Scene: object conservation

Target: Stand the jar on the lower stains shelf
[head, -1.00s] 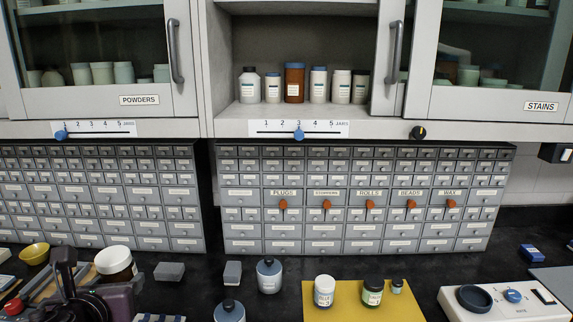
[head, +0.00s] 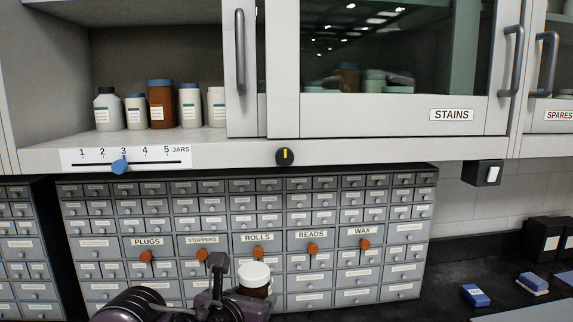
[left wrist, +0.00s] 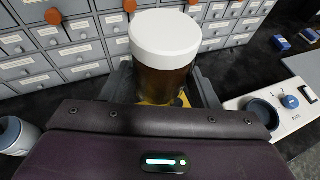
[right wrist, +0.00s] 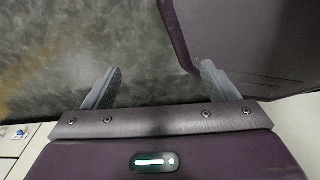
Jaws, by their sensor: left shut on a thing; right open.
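The jar (head: 256,281) is brown with a white lid and shows at the bottom of the head view. My left gripper (head: 236,287) is shut on it; in the left wrist view the jar (left wrist: 165,55) stands upright between the fingers, its lower part hidden. The stains cabinet (head: 390,65) has closed glass doors with a STAINS label (head: 451,115). Behind the glass, pale cups and a brown jar (head: 348,78) stand on its lower shelf. My right gripper (right wrist: 155,90) is open and empty in the right wrist view.
An open cupboard bay (head: 165,60) left of the stains cabinet holds several jars. Below are a slider (head: 120,166), a black knob (head: 285,156) and a drawer bank (head: 250,240) with orange knobs. A white device (left wrist: 280,105) stands on the bench.

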